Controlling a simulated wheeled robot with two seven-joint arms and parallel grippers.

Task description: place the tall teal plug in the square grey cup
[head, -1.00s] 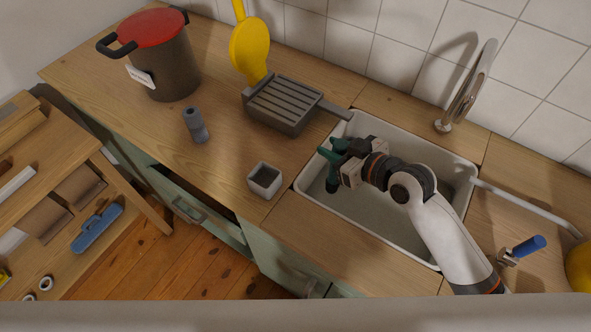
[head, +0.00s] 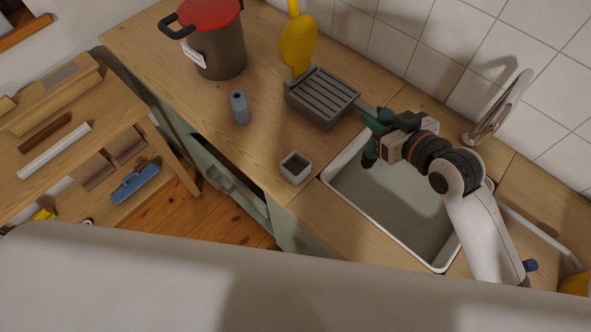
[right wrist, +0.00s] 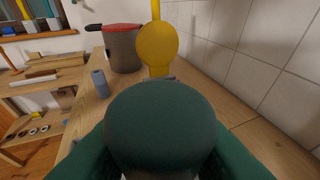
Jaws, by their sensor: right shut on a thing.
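The square grey cup (head: 292,175) stands upright on the wooden counter at the left edge of the sink, and its opening shows empty. My right gripper (head: 376,132) is shut on the tall teal plug (head: 370,155), above the sink's left side, to the right of the cup and apart from it. In the right wrist view the plug's rounded dark teal end (right wrist: 160,125) fills the lower middle between the green fingers. The fingers hide part of the plug in the head view. My left gripper is not in view.
A grey ribbed rack (head: 320,110) lies behind the cup. A grey-blue cylinder (head: 239,108) stands to the cup's left. A pot with a red lid (head: 220,50) and a yellow paddle-shaped thing (head: 298,45) stand farther back. A tap (head: 500,105) rises behind the sink (head: 400,215).

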